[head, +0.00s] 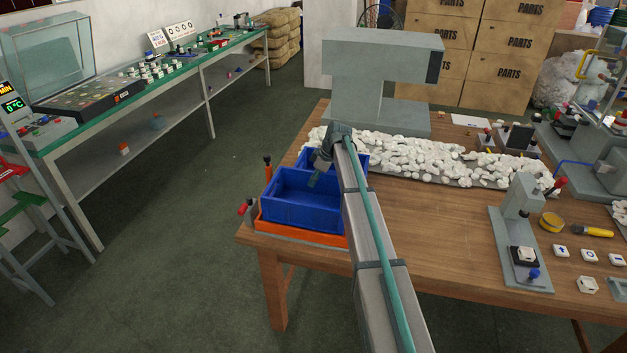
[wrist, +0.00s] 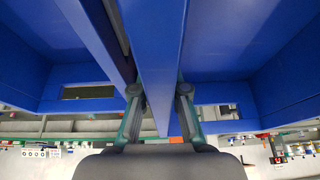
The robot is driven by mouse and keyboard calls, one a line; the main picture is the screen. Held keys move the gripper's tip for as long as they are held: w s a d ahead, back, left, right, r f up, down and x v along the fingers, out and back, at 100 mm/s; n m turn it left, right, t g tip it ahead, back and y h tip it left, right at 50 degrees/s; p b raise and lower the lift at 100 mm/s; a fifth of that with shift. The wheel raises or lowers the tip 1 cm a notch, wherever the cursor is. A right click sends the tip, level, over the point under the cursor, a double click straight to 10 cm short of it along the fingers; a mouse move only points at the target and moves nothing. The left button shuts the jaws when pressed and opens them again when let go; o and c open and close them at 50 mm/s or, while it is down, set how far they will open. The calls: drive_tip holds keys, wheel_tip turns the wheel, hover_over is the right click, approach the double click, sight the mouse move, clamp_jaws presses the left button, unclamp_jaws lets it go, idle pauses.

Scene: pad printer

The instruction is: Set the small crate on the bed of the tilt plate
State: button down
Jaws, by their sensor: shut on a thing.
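Two blue crates are close together at the table's left corner. The front blue crate (head: 296,212) is directly over the orange plate (head: 300,233), which I take to be the tilt plate; I cannot tell whether it touches the bed. My gripper (head: 318,172) is at the crate's rear wall. In the wrist view, my gripper (wrist: 159,95) is shut with that wall's rim (wrist: 157,50) between its fingers. The second blue crate (head: 358,157) stands just behind, with a narrow dark gap between the walls. Both look empty. My arm hides the right ends.
A red-knobbed lever (head: 244,207) and an orange-topped post (head: 267,166) stand at the plate's left. White pieces (head: 430,157) heap along the table. A grey machine (head: 380,80) stands behind, and a small press (head: 520,230) is to the right.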

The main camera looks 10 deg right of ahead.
drive_tip(key=shift+f, duration=0.45)
drive_tip(key=c, duration=1.1)
unclamp_jaws()
drive_tip(key=shift+r, duration=0.1)
drive_tip(key=shift+p+v, duration=1.05)
drive_tip(key=shift+v, duration=2.65)
drive_tip(key=shift+r+p, duration=0.7)
drive_tip(key=shift+r, duration=1.3)
